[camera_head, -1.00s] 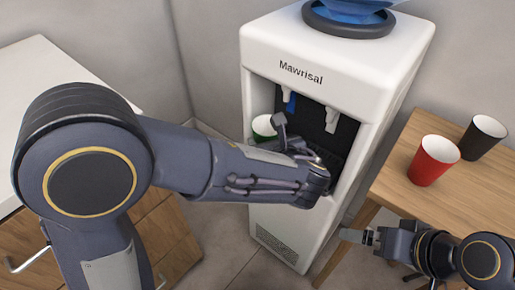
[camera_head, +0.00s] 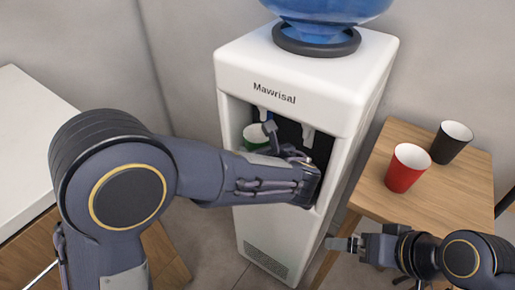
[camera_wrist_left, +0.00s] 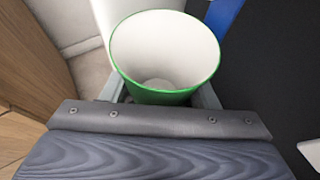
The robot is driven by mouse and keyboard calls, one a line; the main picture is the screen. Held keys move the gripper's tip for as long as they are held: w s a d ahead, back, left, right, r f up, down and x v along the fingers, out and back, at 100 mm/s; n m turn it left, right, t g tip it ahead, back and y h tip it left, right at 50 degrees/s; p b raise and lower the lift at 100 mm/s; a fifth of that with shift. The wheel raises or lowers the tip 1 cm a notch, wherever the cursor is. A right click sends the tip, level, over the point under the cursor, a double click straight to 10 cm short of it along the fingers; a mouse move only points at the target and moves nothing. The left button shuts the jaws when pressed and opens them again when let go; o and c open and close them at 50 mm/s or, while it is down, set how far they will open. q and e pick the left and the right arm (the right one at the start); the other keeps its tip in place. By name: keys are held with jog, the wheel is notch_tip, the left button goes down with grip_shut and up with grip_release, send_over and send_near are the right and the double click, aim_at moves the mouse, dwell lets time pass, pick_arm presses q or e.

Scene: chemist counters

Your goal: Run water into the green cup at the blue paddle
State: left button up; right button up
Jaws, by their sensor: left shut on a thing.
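The green cup (camera_head: 254,137) is inside the dispensing bay of the white water dispenser (camera_head: 300,75), partly hidden by my left arm. My left gripper (camera_head: 268,138) is shut on it. In the wrist view the cup (camera_wrist_left: 165,50) is upright between the two fingers, with a white inside and no water that I can make out. The blue paddle (camera_head: 263,114) is just above and slightly right of the cup in the head view; a blue strip of it (camera_wrist_left: 224,14) shows beside the rim. I cannot tell whether they touch. My right gripper (camera_head: 345,243) is low beside the wooden table, its jaw opening unclear.
A white paddle (camera_head: 308,136) hangs right of the blue one. A red cup (camera_head: 408,168) and a black cup (camera_head: 451,142) stand on the wooden table (camera_head: 375,190) at the right. A white-topped counter (camera_head: 50,130) is at the left. A blue bottle (camera_head: 325,10) tops the dispenser.

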pick_arm(q)
jog(key=shift+w+d, duration=0.25)
jog(key=shift+w, duration=0.05)
jog(key=shift+s+a, duration=0.75)
jog(key=shift+s, duration=0.25)
jog(key=shift+s+a, duration=0.7)
jog(key=shift+s, duration=0.3)
jog(key=s+a, duration=0.6)
jog(key=s, duration=0.2)
dwell(0.4)
